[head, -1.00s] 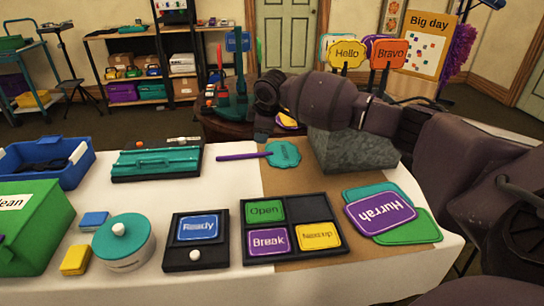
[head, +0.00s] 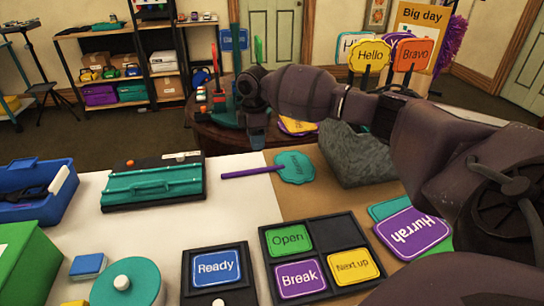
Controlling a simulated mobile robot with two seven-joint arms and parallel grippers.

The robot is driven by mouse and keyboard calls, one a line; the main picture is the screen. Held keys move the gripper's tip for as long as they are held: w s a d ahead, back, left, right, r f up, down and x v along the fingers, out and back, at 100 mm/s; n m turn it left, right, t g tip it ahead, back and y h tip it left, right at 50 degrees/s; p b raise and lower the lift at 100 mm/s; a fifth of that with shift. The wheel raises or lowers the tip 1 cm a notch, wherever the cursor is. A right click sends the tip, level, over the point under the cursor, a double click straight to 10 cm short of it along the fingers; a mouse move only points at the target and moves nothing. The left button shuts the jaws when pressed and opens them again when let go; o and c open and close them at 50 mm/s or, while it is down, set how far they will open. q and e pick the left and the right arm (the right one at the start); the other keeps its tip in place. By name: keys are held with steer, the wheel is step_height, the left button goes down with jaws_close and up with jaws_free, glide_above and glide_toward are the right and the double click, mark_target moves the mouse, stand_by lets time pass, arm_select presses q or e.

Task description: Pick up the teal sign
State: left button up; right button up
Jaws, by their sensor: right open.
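The teal sign (head: 295,167) is a scalloped paddle with faint dark lettering and a purple handle (head: 252,172). It lies flat near the table's far edge, its head on the brown mat and its handle reaching left over the white cloth. My right gripper (head: 257,142) points down just beyond the handle in the picture, apart from it and empty. Its jaws are open, though the gap between the fingers is hard to see. My left gripper is out of view.
A grey stone-like block (head: 357,157) stands right of the sign, below my right forearm. A teal-topped case (head: 154,183) lies to the left. A black sorting tray (head: 268,248) and the purple Hurrah sign (head: 412,234) lie nearer.

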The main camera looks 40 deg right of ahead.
steer(key=b, duration=0.1)
glide_above(257, 169)
steer(key=f, duration=0.5)
steer(key=shift+w+d+f, duration=0.1)
steer(key=shift+d+f, duration=0.05)
steer(key=shift+d, duration=0.05)
steer(key=shift+f, duration=0.25)
steer(key=f+b, duration=0.1)
steer(key=f, duration=0.1)
steer(key=f+b, duration=0.1)
steer(key=f, duration=0.1)
steer(key=shift+a+f, duration=0.2)
steer(key=shift+f, duration=0.25)
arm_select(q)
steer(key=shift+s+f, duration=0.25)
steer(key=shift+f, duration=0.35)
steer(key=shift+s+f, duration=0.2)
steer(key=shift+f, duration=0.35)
arm_select(e)
jaws_close()
